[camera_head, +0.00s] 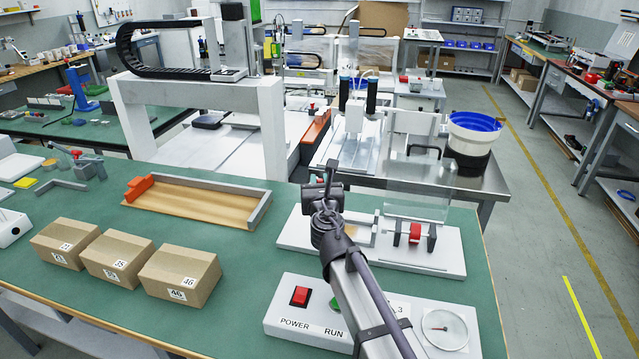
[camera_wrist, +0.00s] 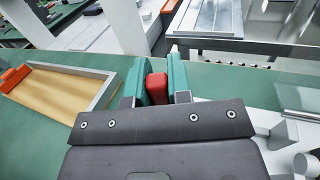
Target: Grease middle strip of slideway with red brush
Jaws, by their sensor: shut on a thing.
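My gripper (camera_head: 325,178) is above the green bench's far edge, seen from behind, with its fingers hard to make out. In the wrist view my gripper (camera_wrist: 160,80) has two teal fingers shut on a red block-like piece (camera_wrist: 157,88), probably the red brush's handle; no bristles show. I cannot tell for certain which thing is the slideway. A pale metal plate with lengthwise strips (camera_head: 345,150) lies on the bench beyond my gripper, and it also shows at the top of the wrist view (camera_wrist: 212,20). I see no grease on it.
A shallow wooden tray (camera_head: 195,200) with a red corner block and grey edge lies left. Three cardboard boxes (camera_head: 120,255) stand in front of it. A white fixture with a red block (camera_head: 415,232) and clear panel is right. A POWER/RUN panel (camera_head: 310,315) is in front.

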